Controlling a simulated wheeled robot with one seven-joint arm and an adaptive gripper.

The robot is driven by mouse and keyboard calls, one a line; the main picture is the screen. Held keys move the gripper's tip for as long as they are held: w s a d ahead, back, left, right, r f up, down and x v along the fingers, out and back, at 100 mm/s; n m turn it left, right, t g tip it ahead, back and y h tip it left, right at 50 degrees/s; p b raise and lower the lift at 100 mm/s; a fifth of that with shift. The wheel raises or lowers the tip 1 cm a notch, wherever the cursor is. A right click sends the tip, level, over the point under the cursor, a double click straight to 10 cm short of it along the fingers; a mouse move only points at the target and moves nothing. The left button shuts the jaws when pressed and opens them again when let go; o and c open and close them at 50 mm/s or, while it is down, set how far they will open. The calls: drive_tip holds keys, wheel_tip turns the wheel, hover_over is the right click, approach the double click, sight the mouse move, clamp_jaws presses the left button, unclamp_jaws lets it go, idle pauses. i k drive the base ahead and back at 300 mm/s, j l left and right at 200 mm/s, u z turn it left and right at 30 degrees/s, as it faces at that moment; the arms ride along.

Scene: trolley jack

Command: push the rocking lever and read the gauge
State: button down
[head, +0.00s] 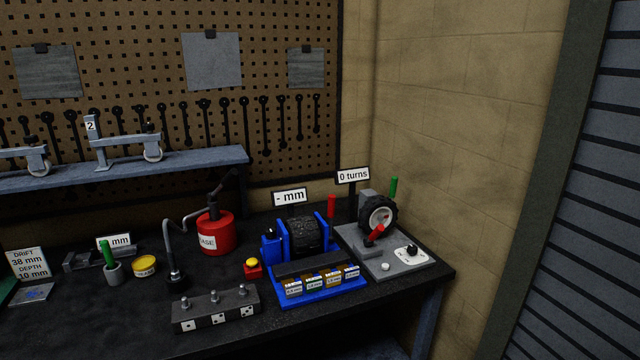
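Several levers or handles stand on the bench, and I cannot tell which is the rocking lever. A red upright handle (331,206) is at the right of a blue fixture (318,292) that holds a dark roller (304,235). A display (290,196) reading "- mm" stands behind it. A small wheel (379,215) on a grey plate has a red tilted lever (374,235) in front and a green upright handle (394,186) behind. Its sign (353,175) reads "0 turns". Another "mm" display (114,240) is partly hidden by a green handle (107,254). My gripper is not in view.
A red can (215,233), a yellow tin (145,266), a yellow button (252,264) and a block with pins (215,310) stand on the black bench. A "DRIFT 38 mm DEPTH 10 mm" card (28,264) is at left. A shelf (120,169) holds wheeled frames. The front left bench is mostly clear.

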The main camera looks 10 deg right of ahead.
sight(331, 198)
drive_tip(key=i+l, duration=0.1)
drive_tip(key=i, duration=0.7)
drive_tip(key=i+l+u, duration=0.1)
drive_tip(key=i, duration=0.75)
